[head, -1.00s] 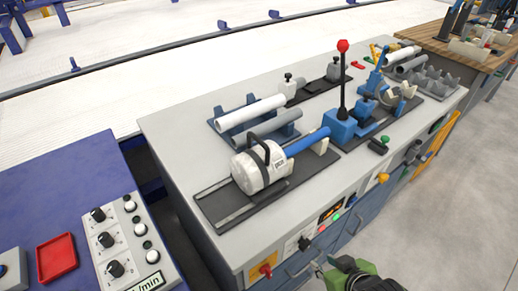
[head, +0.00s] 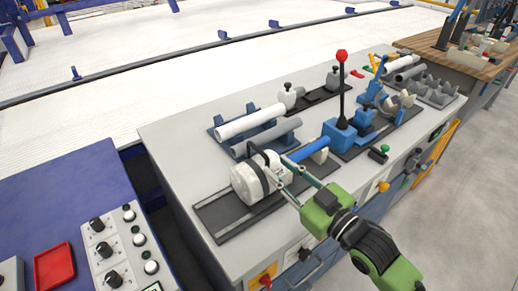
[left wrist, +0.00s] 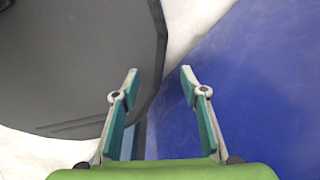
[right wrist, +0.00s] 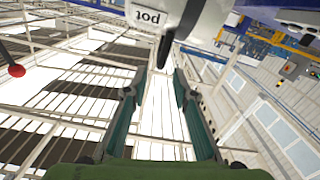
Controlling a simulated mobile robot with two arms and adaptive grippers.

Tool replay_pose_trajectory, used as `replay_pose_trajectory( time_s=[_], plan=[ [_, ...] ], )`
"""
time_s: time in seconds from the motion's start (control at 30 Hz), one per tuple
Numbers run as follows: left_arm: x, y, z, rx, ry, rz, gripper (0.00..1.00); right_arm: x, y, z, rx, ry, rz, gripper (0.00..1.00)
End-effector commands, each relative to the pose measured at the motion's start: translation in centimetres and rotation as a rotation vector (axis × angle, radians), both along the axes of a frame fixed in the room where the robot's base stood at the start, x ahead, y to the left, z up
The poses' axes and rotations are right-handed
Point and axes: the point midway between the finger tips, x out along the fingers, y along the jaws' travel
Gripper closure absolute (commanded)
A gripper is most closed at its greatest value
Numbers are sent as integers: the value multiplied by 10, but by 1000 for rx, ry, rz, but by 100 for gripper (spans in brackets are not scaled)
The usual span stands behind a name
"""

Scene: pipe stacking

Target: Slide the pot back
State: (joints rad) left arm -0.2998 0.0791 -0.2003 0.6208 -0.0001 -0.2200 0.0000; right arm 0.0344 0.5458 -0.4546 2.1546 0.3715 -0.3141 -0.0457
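The pot (head: 247,184) is a white cylinder with a black handle (head: 266,160), lying on a dark rail base (head: 226,212) at the near left of the bench. A blue pipe (head: 311,149) runs from its right side. My right gripper (head: 279,175) is at the pot's right side, by the handle. In the right wrist view the pot (right wrist: 180,14) is at the top, and the handle's dark end (right wrist: 165,48) shows just beyond the open fingers. My left gripper (left wrist: 158,78) is open and empty in its wrist view, away from the pot.
A blue clamp block with a red-knobbed lever (head: 342,100) stands right of the pot. Light and dark grey pipes (head: 250,122) lie on a blue rack behind it. A blue table (head: 70,195) with a red tray (head: 54,266) is at the left.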

Motion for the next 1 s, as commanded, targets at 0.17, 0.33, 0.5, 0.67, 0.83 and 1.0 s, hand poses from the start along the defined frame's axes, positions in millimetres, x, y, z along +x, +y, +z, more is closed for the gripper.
replay_pose_trajectory(
  time_s=[0.17, 0.33, 0.5, 0.67, 0.83, 1.0],
  plan=[
    [-1, 0, 7, -1, 1, 0, 60, 32, 24, 3, 2, -2, 1, 74],
    [-1, 0, 9, -1, 1, -1, 60, 55, 41, 2, 1, -1, 0, 74],
    [-1, 0, 11, 0, 2, -1, 60, 67, 50, 0, -1, 1, 1, 74],
    [-1, 0, 11, 1, 2, -1, 60, 70, 52, 0, -1, 1, 1, 74],
    [-1, 0, 11, 0, 2, 0, 60, 70, 52, 0, -1, 1, 1, 74],
    [-1, 0, 11, 0, 2, 0, 60, 70, 52, 0, -1, 1, 1, 100]
  ],
)
